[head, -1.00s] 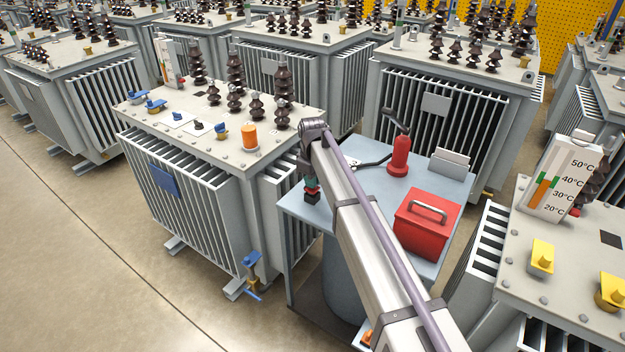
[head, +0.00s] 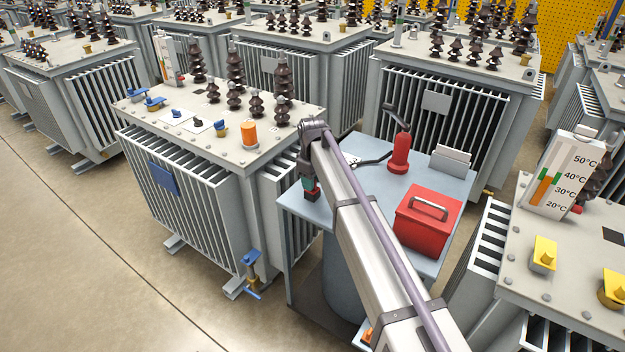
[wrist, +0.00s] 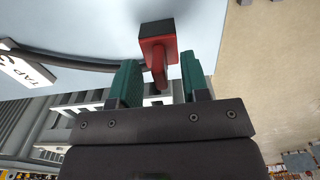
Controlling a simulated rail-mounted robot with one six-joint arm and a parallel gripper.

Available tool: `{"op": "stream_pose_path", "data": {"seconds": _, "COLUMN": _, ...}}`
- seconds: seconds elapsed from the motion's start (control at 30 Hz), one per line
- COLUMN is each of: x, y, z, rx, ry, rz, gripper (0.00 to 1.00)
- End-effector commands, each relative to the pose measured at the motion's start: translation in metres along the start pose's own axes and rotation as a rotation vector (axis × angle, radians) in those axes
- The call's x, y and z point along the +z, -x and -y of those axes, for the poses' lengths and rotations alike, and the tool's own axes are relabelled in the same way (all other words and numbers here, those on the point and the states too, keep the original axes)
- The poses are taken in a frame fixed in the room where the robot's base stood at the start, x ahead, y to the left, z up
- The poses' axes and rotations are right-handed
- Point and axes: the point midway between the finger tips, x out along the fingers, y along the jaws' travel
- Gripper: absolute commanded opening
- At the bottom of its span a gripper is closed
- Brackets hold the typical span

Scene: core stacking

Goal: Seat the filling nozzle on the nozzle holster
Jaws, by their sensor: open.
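A red and black piece (wrist: 157,45), which looks like the filling nozzle, has a blocky body and a narrow red grip. In the wrist view its grip lies between the two green fingers of my gripper (wrist: 159,82), with gaps on both sides. My gripper (head: 308,187) is open at the left end of the blue-grey table (head: 350,205) in the head view. I cannot pick out the nozzle holster with certainty; it may be hidden by my arm.
A red cylinder with a black top (head: 399,154) stands on the table, with a dark hose (head: 372,162) beside it. A red toolbox (head: 428,220) sits at the right. A large transformer (head: 215,140) with dark insulators stands close left. A tap label (wrist: 25,68) shows in the wrist view.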

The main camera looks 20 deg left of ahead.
Motion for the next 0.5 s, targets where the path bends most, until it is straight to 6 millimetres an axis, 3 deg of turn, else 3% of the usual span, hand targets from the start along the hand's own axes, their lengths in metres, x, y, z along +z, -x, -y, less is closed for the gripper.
{"op": "stream_pose_path", "data": {"seconds": 0.17, "x": 0.0, "y": 0.013, "z": 0.0, "rx": 0.0, "ry": 0.0, "rz": 0.0, "gripper": 0.42}}
{"op": "stream_pose_path", "data": {"seconds": 0.5, "x": 0.0, "y": 0.094, "z": 0.0, "rx": 0.0, "ry": 0.0, "rz": 0.0, "gripper": 0.42}}
